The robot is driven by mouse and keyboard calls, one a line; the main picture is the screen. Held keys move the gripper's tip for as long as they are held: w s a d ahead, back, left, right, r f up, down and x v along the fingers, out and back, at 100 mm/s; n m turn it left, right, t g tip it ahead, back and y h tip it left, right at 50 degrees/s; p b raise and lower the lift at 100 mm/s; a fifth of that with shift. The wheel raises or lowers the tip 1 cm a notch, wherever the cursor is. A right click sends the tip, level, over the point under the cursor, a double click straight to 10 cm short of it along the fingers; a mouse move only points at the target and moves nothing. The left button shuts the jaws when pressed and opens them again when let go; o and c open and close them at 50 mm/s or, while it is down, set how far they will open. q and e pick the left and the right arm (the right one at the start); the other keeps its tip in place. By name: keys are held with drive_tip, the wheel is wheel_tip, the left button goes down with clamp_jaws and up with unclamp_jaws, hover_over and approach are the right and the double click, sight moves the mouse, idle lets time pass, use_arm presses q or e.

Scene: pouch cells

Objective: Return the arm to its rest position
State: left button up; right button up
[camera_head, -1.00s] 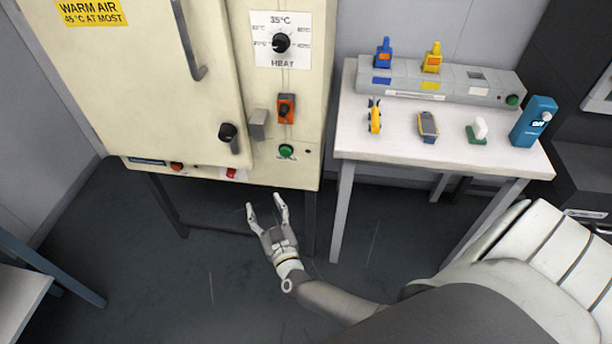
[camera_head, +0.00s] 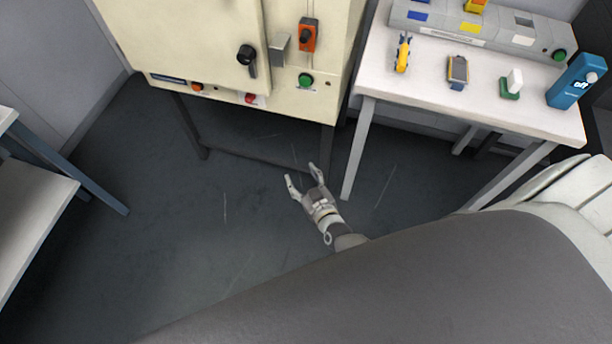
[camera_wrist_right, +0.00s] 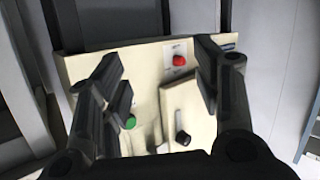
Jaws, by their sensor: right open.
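My right gripper (camera_head: 304,184) is open and empty in the head view. It is low over the dark floor, in front of the cabinet's legs and left of the white table's front leg. Its two fingers also show apart in the right wrist view (camera_wrist_right: 165,85), with the cabinet front and nothing held between them. My grey right arm crosses the lower right of the head view. My left gripper is not in view.
The cream heating cabinet (camera_head: 190,45) has a black door knob (camera_head: 246,55), an orange switch (camera_head: 308,35) and a green button (camera_head: 305,80). The white table (camera_head: 420,85) holds small tools and a blue device (camera_head: 577,80). Another table (camera_head: 35,205) stands left. Floor (camera_head: 170,240) between is clear.

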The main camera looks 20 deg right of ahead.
idle(0.5)
drive_tip(key=s+f+n+g+y, duration=0.1)
drive_tip(key=s+f+g, duration=0.3)
drive_tip(key=s+f, duration=0.6)
drive_tip(key=s+d+f+g, duration=0.1)
drive_tip(key=s+f+g, duration=0.2)
drive_tip(key=s, duration=0.7)
drive_tip(key=s+d+f+g, duration=0.1)
drive_tip(key=s+f+g, duration=0.2)
drive_tip(key=s+f, duration=0.4)
drive_tip(key=s+d+f+g, duration=0.1)
drive_tip(key=s+f+g, duration=0.2)
drive_tip(key=s, duration=1)
wheel_tip(320, 180, down, 2)
drive_tip(key=shift+s+d+f+g+h, duration=0.1)
drive_tip(key=shift+s+d+g+h, duration=0.1)
drive_tip(key=shift+d+g+h, duration=0.15)
